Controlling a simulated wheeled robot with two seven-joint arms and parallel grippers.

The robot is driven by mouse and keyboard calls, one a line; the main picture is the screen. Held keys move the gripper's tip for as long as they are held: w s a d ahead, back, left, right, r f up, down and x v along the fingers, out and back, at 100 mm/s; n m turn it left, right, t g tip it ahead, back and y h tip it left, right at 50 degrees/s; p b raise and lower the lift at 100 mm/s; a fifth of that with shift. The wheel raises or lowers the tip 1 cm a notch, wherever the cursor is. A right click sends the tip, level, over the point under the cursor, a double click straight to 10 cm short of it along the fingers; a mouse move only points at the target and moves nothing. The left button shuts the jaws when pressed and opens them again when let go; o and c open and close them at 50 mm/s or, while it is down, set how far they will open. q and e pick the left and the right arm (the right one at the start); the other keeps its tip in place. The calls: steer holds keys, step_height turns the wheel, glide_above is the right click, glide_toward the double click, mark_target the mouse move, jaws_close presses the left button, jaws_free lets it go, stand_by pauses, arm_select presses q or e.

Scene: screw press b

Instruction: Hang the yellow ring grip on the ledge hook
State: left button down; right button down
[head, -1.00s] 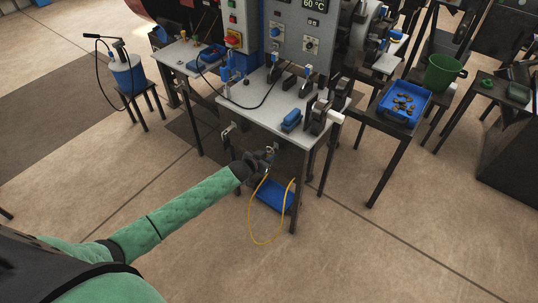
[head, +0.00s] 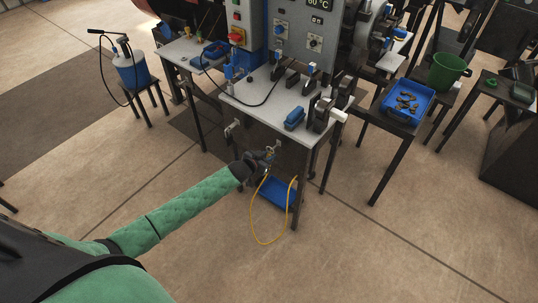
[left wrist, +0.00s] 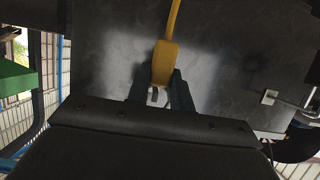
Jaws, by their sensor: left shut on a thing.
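The yellow ring (head: 252,222) is a thin loop hanging below my left gripper (head: 266,159) in the head view, in front of the work table. In the left wrist view, my left gripper (left wrist: 158,90) is shut on the ring's thicker yellow grip piece (left wrist: 163,64). A small metal hook (head: 272,147) shows at the table's front edge, close to my left gripper; whether the ring touches it cannot be told. Another light bracket (head: 231,128) sits further left on that edge. A pale metal hook (left wrist: 268,97) shows at the right of the wrist view, apart from the grip. My right gripper is out of view.
The work table (head: 262,120) carries clamps and a blue block (head: 295,118). A blue tray (head: 277,192) sits low beneath it, behind the ring. A blue bin (head: 425,97) stands on a side table at right. The floor in front is clear.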

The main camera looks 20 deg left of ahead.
arm_select(q)
steer(key=s, duration=0.1)
steer(key=s+a+p, duration=0.1)
steer(key=s, duration=0.1)
steer(key=shift+s+a, duration=0.1)
stand_by(1.0)
steer(key=c, duration=2)
jaws_free()
jaws_close()
